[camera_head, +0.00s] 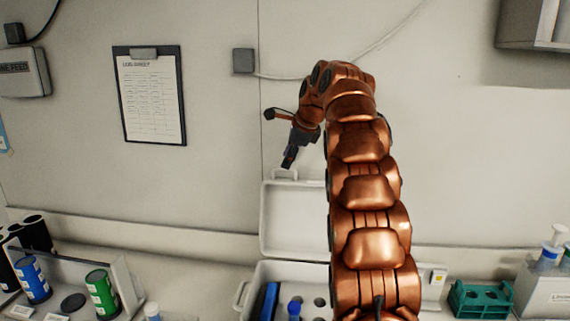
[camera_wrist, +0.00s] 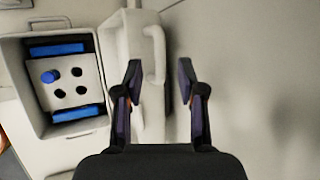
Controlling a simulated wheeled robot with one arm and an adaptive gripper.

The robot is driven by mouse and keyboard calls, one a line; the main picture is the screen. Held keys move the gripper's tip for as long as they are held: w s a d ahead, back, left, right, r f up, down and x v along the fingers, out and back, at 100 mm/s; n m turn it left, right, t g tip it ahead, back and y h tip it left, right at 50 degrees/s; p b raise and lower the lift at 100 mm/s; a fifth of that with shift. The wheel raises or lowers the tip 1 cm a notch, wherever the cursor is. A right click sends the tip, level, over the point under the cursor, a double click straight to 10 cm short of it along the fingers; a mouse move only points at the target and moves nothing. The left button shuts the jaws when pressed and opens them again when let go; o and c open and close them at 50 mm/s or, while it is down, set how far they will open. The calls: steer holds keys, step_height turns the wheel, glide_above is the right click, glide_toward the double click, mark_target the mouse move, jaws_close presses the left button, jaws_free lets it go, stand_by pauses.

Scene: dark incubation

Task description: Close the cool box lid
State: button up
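The white cool box (camera_head: 243,296) stands open on the bench in the head view, partly hidden by my arm. Its lid (camera_head: 290,225) stands raised at the back, near the wall, with a handle (camera_head: 285,174) on its top edge. My gripper (camera_head: 290,158) is just above that handle, pointing down. In the wrist view, the open box (camera_wrist: 22,80) is at left and the lid (camera_wrist: 146,110) is upright beside it. The lid handle (camera_wrist: 156,55) lies ahead of the gap between my open fingers (camera_wrist: 160,80). I cannot tell whether they touch it.
The box holds blue packs (camera_wrist: 58,49) and a rack (camera_wrist: 75,92) with holes and a blue-capped tube (camera_wrist: 50,76). Blue and green containers (camera_head: 103,292) stand at left. A green rack (camera_head: 482,298) and a white box (camera_head: 545,292) stand at right. The wall is close behind.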

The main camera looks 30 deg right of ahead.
mark_target(285, 180)
steer(key=shift+p+x, duration=0.35)
steer(key=shift+x, duration=1.35)
jaws_close()
